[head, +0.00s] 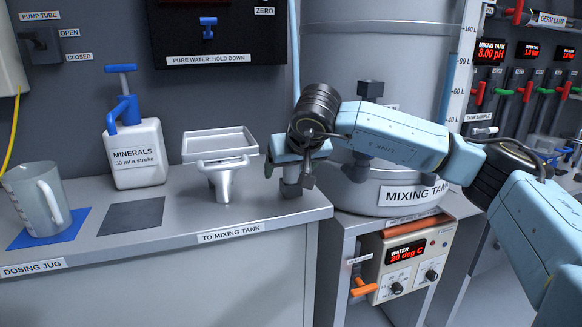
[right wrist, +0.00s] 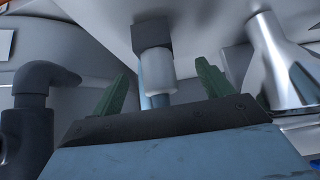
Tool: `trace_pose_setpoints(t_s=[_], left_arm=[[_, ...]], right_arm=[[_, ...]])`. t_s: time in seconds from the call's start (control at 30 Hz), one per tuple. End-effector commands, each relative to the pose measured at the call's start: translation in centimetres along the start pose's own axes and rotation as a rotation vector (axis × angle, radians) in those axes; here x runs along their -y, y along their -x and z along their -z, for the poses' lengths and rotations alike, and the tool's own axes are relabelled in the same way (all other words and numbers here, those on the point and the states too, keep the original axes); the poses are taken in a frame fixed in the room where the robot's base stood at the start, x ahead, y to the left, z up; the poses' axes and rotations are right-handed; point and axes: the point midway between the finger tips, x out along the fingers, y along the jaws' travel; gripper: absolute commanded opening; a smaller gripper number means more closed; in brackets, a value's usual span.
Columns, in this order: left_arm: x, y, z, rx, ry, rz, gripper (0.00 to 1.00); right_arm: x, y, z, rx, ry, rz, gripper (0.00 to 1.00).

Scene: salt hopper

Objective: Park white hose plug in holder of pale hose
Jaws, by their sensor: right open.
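My right gripper (head: 288,170) is low over the right end of the counter, beside the metal funnel. In the right wrist view its green fingers (right wrist: 162,67) are spread, with nothing clamped between them. A short white cylinder, apparently the white hose plug (right wrist: 158,72), shows between the fingers against a dark grey block, likely the holder (right wrist: 150,36). I cannot tell how deep the plug lies between the fingers. A pale hose (head: 295,50) hangs down behind my right wrist in the head view; its lower end is hidden. My left gripper is out of view.
The metal funnel (head: 222,180) with a tray on top stands left of the gripper. Further left are the minerals bottle (head: 137,155) and dosing jug (head: 35,200). The mixing tank (head: 395,60) rises close behind my right arm. The counter front is clear.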

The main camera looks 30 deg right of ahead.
Motion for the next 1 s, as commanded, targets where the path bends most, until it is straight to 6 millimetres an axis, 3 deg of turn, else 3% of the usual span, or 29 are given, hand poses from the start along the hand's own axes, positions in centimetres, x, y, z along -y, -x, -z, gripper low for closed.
trace_pose_setpoints(t_s=[1.0], left_arm=[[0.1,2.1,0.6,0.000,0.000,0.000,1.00]], right_arm=[[0.0,4.4,0.1,0.000,0.000,0.001,0.79]])
